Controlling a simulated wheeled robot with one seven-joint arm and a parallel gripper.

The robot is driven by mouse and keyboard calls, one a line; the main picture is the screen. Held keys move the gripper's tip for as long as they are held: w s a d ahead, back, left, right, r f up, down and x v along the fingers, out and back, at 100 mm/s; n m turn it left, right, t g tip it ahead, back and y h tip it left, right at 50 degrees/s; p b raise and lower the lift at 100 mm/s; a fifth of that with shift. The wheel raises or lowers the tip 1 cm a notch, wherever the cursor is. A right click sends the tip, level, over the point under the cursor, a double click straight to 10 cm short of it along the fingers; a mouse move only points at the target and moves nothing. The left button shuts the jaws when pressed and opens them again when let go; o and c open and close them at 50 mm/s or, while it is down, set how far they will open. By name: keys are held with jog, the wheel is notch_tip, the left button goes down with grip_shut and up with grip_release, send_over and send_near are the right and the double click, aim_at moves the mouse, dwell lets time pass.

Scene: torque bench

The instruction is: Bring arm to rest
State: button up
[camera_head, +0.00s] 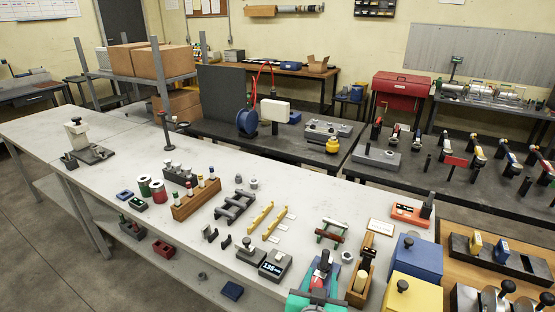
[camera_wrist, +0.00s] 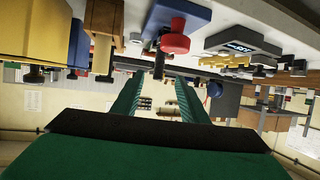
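My gripper (camera_wrist: 157,82) shows in the wrist view as two green fingers standing apart, with nothing held between them. The wrist view is upside down, with the bench top along its upper edge. In the head view, green parts that look like my gripper (camera_head: 317,296) show at the bottom edge, by the front of the pale bench (camera_head: 110,205). A grey-blue block with a red knob (camera_wrist: 175,42) lies beyond the fingers in the wrist view. It seems to be the red and dark fixture (camera_head: 321,268) in the head view. I cannot tell the distance between them.
A blue box (camera_head: 416,258) and a yellow box (camera_head: 408,292) stand to the right of my gripper. A wooden block with dark knobs (camera_head: 362,280) is closer. A digital readout (camera_head: 274,265) sits to the left. The bench's left middle has bare room.

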jog(key=s+a+f+n+t+y, duration=0.1)
jog(key=s+a+f+n+y, duration=0.1)
jog(key=s+a+f, duration=1.05)
jog(key=s+a+n+t+y, duration=0.1)
jog(key=s+a+n+y, duration=0.1)
jog(key=s, duration=2.1)
jog(key=shift+a+r+t+y, duration=0.3)
jog(key=shift+a+t+y, duration=0.1)
jog(key=shift+a, duration=0.3)
jog(key=shift+c, duration=1.1)
jog(key=shift+w+d, duration=0.1)
